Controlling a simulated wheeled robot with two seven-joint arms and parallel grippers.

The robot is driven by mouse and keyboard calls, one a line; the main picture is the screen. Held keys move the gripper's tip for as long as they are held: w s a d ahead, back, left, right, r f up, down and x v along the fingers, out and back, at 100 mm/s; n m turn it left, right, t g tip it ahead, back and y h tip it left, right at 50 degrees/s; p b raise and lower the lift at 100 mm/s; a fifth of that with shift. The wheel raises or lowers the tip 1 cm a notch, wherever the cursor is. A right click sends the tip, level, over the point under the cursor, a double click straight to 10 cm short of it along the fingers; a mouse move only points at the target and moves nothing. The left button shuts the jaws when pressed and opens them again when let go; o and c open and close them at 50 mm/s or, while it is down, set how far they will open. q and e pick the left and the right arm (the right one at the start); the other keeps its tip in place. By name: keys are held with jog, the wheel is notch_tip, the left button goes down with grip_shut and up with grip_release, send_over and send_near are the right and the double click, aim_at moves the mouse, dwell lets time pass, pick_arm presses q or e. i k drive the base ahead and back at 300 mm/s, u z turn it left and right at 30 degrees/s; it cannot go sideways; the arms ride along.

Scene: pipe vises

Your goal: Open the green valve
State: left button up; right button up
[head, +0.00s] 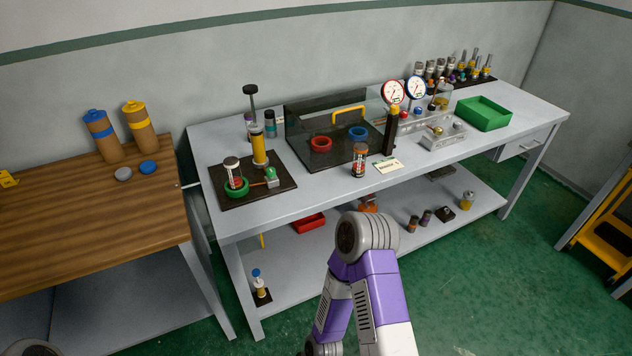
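A green ring or handwheel (237,187) sits on a dark square plate (262,197) at the left end of the grey workbench. A clear cylinder with a white cap (232,168) stands within or just behind it. A smaller green-topped piece (271,176) with a reddish rod stands to its right on the same plate. I cannot tell whether the valve is open or shut. A yellow cylinder with a tall black T-handle (257,145) stands behind. Neither of my grippers is in view; only a purple and white arm link shows at bottom centre, in front of the bench.
A clear-walled case with a yellow handle (349,113) holds a red ring (321,144) and a blue ring (358,133). Two gauges (393,91) and a green tray (484,113) stand farther right. A wooden table (90,210) adjoins at left. The bench front edge near the plate is clear.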

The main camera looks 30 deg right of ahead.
aim_at(270, 172)
jog(key=z, duration=0.3)
jog(key=k, duration=0.75)
jog(key=z, duration=1.2)
jog(key=i, duration=0.85)
jog(key=u, duration=0.55)
jog(key=i, duration=0.65)
jog(key=u, duration=0.8)
